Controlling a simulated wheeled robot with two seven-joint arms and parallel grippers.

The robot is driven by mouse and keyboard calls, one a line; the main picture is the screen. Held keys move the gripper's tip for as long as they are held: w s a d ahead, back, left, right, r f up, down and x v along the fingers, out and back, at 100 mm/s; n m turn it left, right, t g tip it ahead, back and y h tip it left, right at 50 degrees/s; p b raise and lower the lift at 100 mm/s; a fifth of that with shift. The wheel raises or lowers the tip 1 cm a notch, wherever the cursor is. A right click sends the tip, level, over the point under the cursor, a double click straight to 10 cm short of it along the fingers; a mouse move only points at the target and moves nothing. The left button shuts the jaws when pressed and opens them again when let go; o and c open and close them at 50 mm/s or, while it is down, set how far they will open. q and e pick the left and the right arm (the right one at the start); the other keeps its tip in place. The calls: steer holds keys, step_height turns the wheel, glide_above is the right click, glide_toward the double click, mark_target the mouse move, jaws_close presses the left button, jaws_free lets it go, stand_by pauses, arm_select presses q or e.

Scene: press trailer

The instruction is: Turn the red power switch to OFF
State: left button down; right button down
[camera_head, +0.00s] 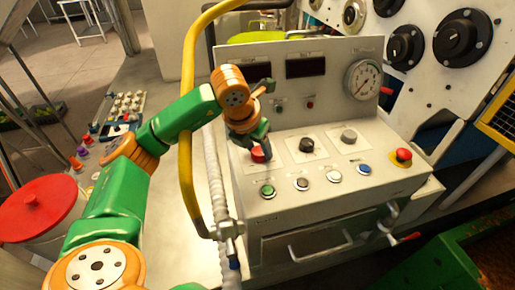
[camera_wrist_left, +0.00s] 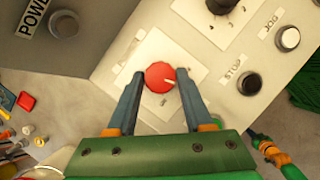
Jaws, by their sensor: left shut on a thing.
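The red power switch (camera_head: 260,154) is a round knob on a white plate at the left of the grey control panel (camera_head: 330,200). In the left wrist view the red knob (camera_wrist_left: 158,77) shows a white pointer line toward the picture's right. My left gripper (camera_head: 256,141) reaches down to the knob from above. In the left wrist view its two fingers (camera_wrist_left: 160,74) stand on either side of the knob, shut on it. The markings around the knob are too small to read.
Black (camera_head: 306,145) and grey (camera_head: 348,137) knobs sit right of the switch. A row of buttons, including a green one (camera_head: 267,191), lies in front. A red emergency button (camera_head: 403,155) is at the right. A yellow pipe (camera_head: 187,130) rises left of the panel.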

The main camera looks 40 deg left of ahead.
arm_select(q)
steer(key=n+y, duration=0.1)
steer(key=n, duration=0.3)
steer(key=shift+d+n+y+b, duration=0.15)
steer(key=shift+n+y+b, duration=0.25)
steer(key=shift+g, duration=0.3)
steer(key=shift+c, duration=1.5)
jaws_free()
steer(key=shift+w, duration=0.1)
steer(key=p+v, duration=0.1)
steer(key=v, duration=0.6)
steer(key=shift+p, duration=0.35)
